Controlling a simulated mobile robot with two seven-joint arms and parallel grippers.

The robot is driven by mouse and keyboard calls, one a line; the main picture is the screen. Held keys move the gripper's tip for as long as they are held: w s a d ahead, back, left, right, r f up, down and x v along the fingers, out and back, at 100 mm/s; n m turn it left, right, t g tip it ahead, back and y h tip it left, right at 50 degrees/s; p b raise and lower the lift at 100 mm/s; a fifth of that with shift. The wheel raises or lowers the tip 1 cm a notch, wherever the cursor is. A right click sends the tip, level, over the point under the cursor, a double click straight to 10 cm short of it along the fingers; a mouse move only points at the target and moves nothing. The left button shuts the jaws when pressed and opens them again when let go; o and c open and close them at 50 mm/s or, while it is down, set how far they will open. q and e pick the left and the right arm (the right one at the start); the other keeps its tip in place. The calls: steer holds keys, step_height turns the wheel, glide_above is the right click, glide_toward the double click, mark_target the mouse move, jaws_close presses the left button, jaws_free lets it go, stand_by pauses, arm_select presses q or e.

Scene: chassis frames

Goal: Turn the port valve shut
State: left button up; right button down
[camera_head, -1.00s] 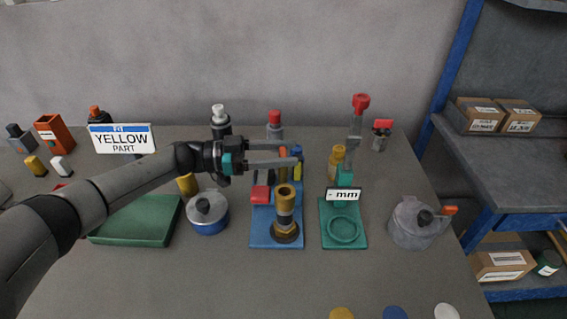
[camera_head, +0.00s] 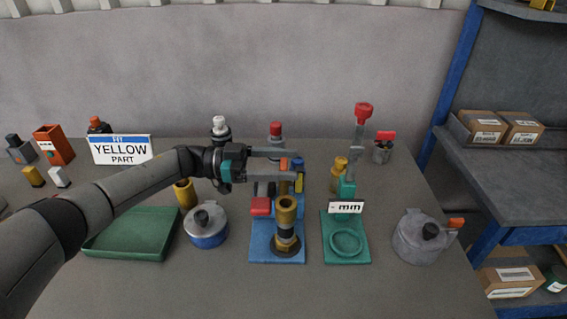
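A blue fixture (camera_head: 262,252) stands in the middle of the table. It carries an upright brass fitting (camera_head: 286,225) on a dark collar and a red block (camera_head: 261,206). Behind the fitting are a small orange part (camera_head: 283,163) and a blue-and-yellow upright part (camera_head: 299,180). I cannot tell for sure which part is the port valve. My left gripper (camera_head: 285,164) points right above the back of this fixture, its fingers apart near the orange part. Contact is unclear, and the lower finger is partly hidden. My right gripper is not in view.
A green fixture (camera_head: 330,250) with a ring and a "- mm" sign stands to the right, beside a grey pot (camera_head: 415,238). A blue-and-silver lidded pot (camera_head: 207,228) and a green tray (camera_head: 135,232) lie left. A "YELLOW PART" sign (camera_head: 122,149) stands behind my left arm.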

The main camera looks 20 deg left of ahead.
arm_select(q)
steer(key=shift+o, duration=0.5)
steer(key=b+v, duration=0.1)
steer(key=v, duration=1.1)
